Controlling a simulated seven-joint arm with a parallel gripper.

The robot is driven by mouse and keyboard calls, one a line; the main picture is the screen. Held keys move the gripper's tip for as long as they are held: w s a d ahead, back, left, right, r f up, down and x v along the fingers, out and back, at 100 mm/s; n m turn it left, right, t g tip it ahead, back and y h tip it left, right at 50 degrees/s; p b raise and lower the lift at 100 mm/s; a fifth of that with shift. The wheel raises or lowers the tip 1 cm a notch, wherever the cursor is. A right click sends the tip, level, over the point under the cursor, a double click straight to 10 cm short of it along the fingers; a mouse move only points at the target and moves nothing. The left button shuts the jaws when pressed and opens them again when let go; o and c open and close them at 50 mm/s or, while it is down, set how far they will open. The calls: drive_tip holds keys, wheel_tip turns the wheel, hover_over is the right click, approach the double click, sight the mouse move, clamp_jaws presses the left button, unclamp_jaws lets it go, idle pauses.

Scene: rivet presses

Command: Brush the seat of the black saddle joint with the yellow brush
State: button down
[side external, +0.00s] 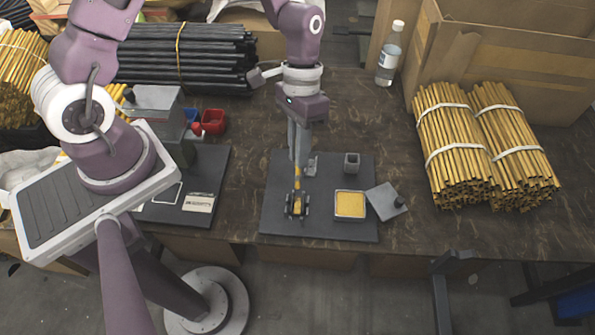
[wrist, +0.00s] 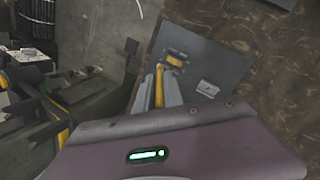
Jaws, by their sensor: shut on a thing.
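My gripper (side external: 298,160) is shut on the yellow brush (side external: 297,183) and points down over the dark grey mat (side external: 333,228). The brush's lower end is at the black saddle joint (side external: 290,210), which sits near the mat's front left. I cannot tell whether the bristles touch the seat, as the brush covers part of the joint. In the wrist view, the yellow brush (wrist: 159,88) shows between the fingers of my gripper (wrist: 166,92), with the dark joint and some yellow just beyond its end.
On the mat stand a square tray with yellow filling (side external: 350,219), a small grey cup (side external: 352,162) and a small metal piece (side external: 311,166). A grey lid (side external: 384,201) lies at its right edge. A bottle (side external: 390,56) and tied yellow rod bundles (side external: 450,150) stand right.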

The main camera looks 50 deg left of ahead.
drive_tip(key=shift+w+a+f, duration=0.4)
drive_tip(key=shift+a+f, duration=0.05)
drive_tip(key=shift+f, duration=0.2)
drive_tip(key=shift+w+a+f, duration=0.35)
drive_tip(key=shift+a+f, duration=0.05)
drive_tip(key=shift+f, duration=0.2)
